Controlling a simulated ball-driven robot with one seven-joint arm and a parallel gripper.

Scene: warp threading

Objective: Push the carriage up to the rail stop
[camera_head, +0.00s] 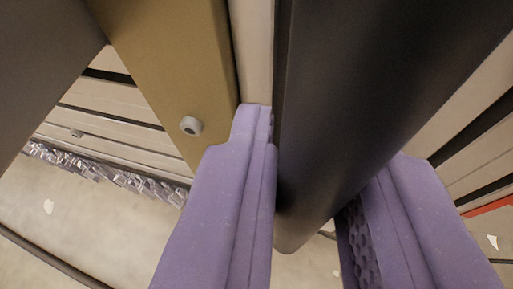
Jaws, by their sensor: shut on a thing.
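My gripper (308,215) has two purple fingers that come up from the bottom of the view. It is shut on a dark, smooth bar (345,105) that runs from the upper right down between the fingers. Whether this bar is part of the carriage cannot be told. The left finger lies close against its left side, and the right finger is at its lower right. A gold-brown plate (172,60) with a round grey bolt head stands just left of the left fingertip. No rail stop can be made out.
Pale slats (120,102) with dark gaps lie behind at the left, and similar slats (480,150) at the right. A row of small shiny pieces (100,172) runs below the left slats. A red strip (490,206) shows at the right edge. The pale floor (90,215) has a dark cable.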

